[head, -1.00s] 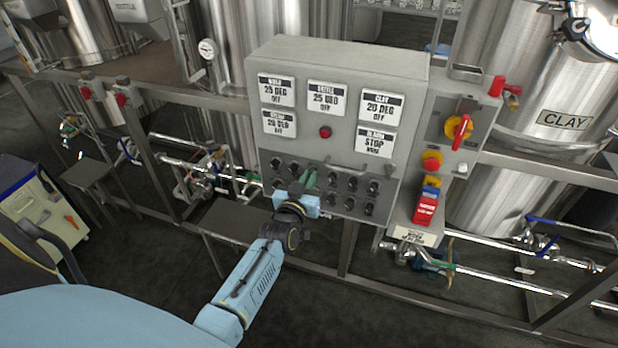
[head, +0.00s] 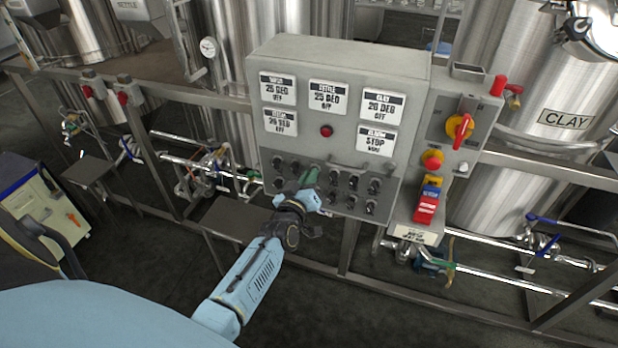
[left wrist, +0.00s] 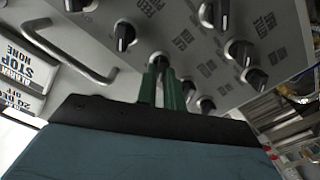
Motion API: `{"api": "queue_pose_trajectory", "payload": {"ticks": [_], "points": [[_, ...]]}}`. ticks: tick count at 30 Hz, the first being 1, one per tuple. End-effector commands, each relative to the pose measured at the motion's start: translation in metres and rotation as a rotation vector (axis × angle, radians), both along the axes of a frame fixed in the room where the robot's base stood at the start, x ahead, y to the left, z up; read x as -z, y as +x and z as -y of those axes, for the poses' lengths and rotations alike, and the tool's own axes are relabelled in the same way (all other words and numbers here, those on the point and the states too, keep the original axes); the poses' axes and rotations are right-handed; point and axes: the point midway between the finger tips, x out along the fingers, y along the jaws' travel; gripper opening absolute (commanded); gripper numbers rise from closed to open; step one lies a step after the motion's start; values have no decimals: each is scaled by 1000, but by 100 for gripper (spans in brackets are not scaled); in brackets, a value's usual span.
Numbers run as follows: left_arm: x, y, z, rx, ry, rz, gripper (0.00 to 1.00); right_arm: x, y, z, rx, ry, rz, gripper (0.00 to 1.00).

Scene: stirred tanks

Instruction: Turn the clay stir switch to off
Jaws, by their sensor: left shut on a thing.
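The grey control panel (head: 385,145) carries rows of small black rotary switches (head: 374,187) on its lower half. My left gripper (head: 310,177) reaches its upper-middle row with green fingers shut on one switch. In the left wrist view the fingers (left wrist: 162,72) close around a small dark knob (left wrist: 160,58), mostly hidden between them. The clay display (head: 381,106) reads 20 DEG OFF. My right gripper is not in view.
Neighbouring switches (left wrist: 124,36) sit close around the fingers. A bar handle (head: 348,171) lies just above the right-hand switches. A red-and-yellow isolator (head: 460,128) and a red button (head: 432,160) are on the box to the right. The clay tank (head: 560,85) stands behind.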

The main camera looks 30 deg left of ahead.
Motion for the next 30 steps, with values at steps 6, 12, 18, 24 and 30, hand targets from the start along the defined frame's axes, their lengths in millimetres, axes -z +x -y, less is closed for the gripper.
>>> {"api": "queue_pose_trajectory", "payload": {"ticks": [6,12,18,24,30], "points": [[1,0,0,0,-4,-1,0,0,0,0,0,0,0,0],[1,0,0,0,-3,-1,31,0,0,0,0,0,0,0],[0,0,0,1,-2,0,31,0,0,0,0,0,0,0],[1,-8,2,0,-1,-2,31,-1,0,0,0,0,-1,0],[1,-42,10,0,-2,-3,31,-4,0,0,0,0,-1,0]]}}
